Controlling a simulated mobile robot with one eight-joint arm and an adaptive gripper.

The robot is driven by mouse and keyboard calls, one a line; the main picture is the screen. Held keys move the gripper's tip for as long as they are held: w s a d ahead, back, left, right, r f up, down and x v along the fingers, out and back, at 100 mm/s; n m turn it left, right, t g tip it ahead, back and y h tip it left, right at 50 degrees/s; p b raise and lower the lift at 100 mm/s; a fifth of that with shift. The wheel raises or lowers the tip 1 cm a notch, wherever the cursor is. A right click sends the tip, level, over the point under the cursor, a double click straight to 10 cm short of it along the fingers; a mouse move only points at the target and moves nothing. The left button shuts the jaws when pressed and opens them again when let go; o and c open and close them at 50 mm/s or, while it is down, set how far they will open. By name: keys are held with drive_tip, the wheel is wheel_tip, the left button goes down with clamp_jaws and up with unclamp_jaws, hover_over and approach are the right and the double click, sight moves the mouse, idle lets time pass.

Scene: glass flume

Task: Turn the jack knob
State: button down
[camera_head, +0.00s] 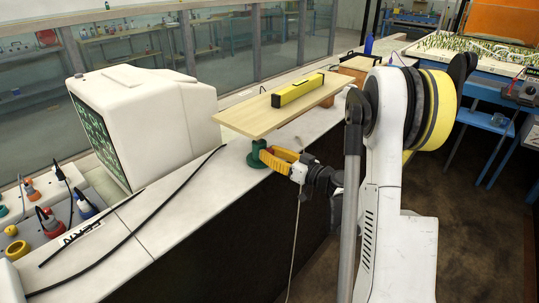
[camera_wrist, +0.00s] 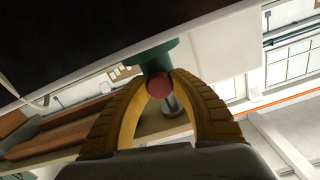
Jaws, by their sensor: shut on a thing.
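A green jack (camera_head: 258,153) stands on the white ledge under a pale wooden board (camera_head: 250,112). A yellow level (camera_head: 298,90) lies on the board. My gripper (camera_head: 274,158) has yellow fingers and reaches the jack from the right. In the wrist view the round red knob (camera_wrist: 160,86) sits between the two fingertips, below the green jack base (camera_wrist: 145,56). The fingers are shut on the knob. The knob is hidden in the head view.
A white monitor (camera_head: 150,120) stands left of the board. A black cable (camera_head: 150,215) runs along the ledge. A wooden block (camera_head: 358,66) is behind the board's right end. Glass panes line the back. Open floor lies to the right.

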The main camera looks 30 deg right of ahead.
drive_tip(key=shift+m+b, duration=0.6)
drive_tip(key=shift+m, duration=1.5)
drive_tip(key=c, duration=1.1)
unclamp_jaws()
drive_tip(key=v, duration=1.2)
